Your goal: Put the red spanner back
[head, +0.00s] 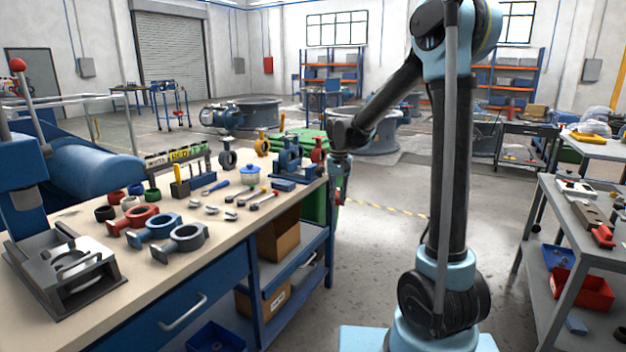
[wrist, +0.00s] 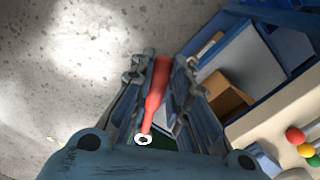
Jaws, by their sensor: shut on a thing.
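The red spanner (wrist: 154,95) is between the two fingers of my gripper (wrist: 160,70) in the wrist view. The fingers are shut on it, and a pale ring shows at its near end. In the head view my gripper (head: 340,182) hangs just beyond the right end of the workbench (head: 225,232), over the open floor side. Only a small bit of red shows at it there, so the spanner's full shape is hidden.
The bench holds a red valve body (head: 138,220), a blue valve body (head: 160,229), a grey valve body (head: 180,240) and several small tools. A green bin (head: 316,205) stands at the bench's end. A grey shelf cart (head: 560,235) stands at right.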

